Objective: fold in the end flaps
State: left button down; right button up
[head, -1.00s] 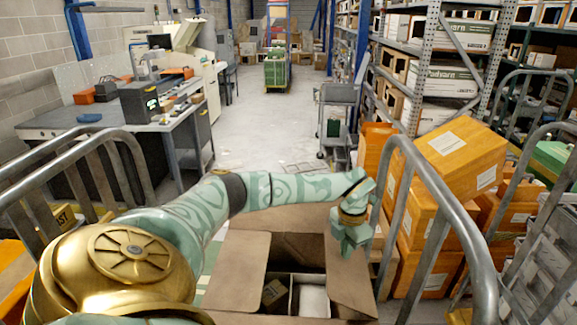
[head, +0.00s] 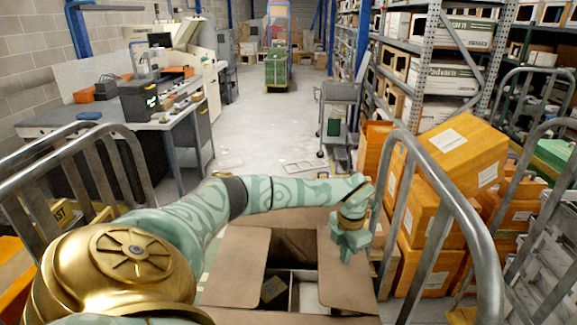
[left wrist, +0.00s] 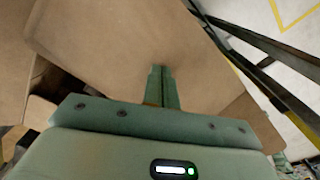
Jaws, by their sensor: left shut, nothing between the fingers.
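An open brown cardboard box (head: 294,244) stands low in front of me in the head view. Its left flap (head: 236,262) and right flap (head: 345,287) lie spread outward. A far flap (head: 290,217) shows partly behind my left forearm. My left gripper (head: 345,256) is shut and empty, pointing down at the far part of the right flap. In the left wrist view the closed fingers (left wrist: 163,72) overlap a broad cardboard panel (left wrist: 110,38); I cannot tell whether they touch it. The near side of the box is cut off. My right gripper is not in view.
Inside the box are a small dark carton (head: 273,289) and a pale item (head: 309,296). Metal cart rails (head: 462,222) rise close on the right, with others (head: 60,160) on the left. Orange boxes (head: 450,160) are stacked beyond the right rail. The aisle floor ahead is mostly clear.

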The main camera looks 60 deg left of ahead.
pick_arm(q)
jog(key=shift+f+b, duration=0.55)
jog(key=shift+f, duration=0.45)
notch_tip(320, 180, up, 14)
jog(key=p, duration=1.3)
jog(key=shift+f, duration=0.2)
